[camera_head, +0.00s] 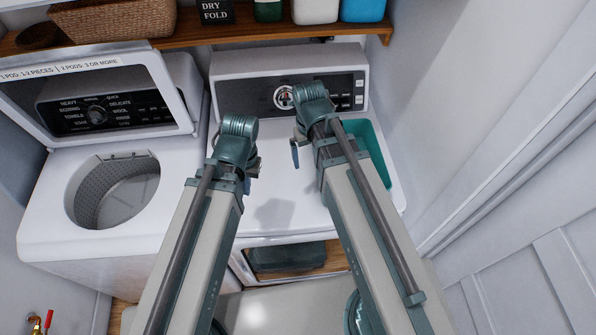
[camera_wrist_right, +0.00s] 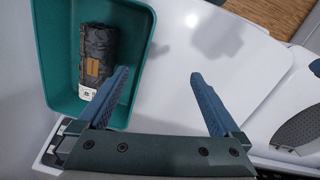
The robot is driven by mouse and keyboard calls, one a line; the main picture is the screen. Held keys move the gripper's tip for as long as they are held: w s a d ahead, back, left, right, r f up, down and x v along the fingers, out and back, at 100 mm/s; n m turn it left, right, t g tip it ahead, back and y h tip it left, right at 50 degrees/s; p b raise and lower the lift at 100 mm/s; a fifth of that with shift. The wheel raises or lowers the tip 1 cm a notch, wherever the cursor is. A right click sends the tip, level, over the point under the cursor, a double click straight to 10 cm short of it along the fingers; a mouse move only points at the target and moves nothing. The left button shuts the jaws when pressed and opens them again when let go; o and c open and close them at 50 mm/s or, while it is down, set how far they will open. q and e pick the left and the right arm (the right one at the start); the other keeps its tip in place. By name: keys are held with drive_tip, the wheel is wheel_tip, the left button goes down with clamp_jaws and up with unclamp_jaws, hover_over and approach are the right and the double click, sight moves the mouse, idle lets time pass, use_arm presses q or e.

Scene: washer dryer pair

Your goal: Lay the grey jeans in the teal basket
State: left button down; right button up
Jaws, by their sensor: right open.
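The teal basket (camera_head: 372,150) stands on the right side of the right machine's white top, partly hidden by my right arm in the head view. In the right wrist view, the basket (camera_wrist_right: 47,70) holds the rolled dark grey jeans (camera_wrist_right: 98,52), with a brown patch and a white tag. My right gripper (camera_wrist_right: 158,73) is open and empty. One finger is over the basket's edge beside the jeans, the other over the white top. My left gripper (camera_head: 250,165) is above the same machine, further left; its fingers are mostly hidden by its wrist.
The left washer (camera_head: 50,215) has its lid up and its drum (camera_head: 115,190) open. A wooden shelf (camera_head: 270,28) with a wicker basket (camera_head: 115,20), a sign and bottles runs above. A wall closes off the right. The middle of the right machine's top is clear.

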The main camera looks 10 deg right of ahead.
use_arm(q)
drive_tip(key=shift+d, duration=0.1)
use_arm(e)
drive_tip(key=s+a+n, duration=0.1)
drive_tip(key=s+a, duration=0.6)
drive_tip(key=shift+n, duration=0.4)
use_arm(q)
wheel_tip(320, 180, down, 14)
drive_tip(key=b, duration=1.3)
drive_tip(key=shift+r, duration=0.2)
use_arm(e)
wheel_tip(320, 180, down, 14)
drive_tip(key=shift+r, duration=0.25)
use_arm(q)
drive_tip(key=shift+r, duration=0.15)
use_arm(e)
drive_tip(key=shift+r, duration=0.15)
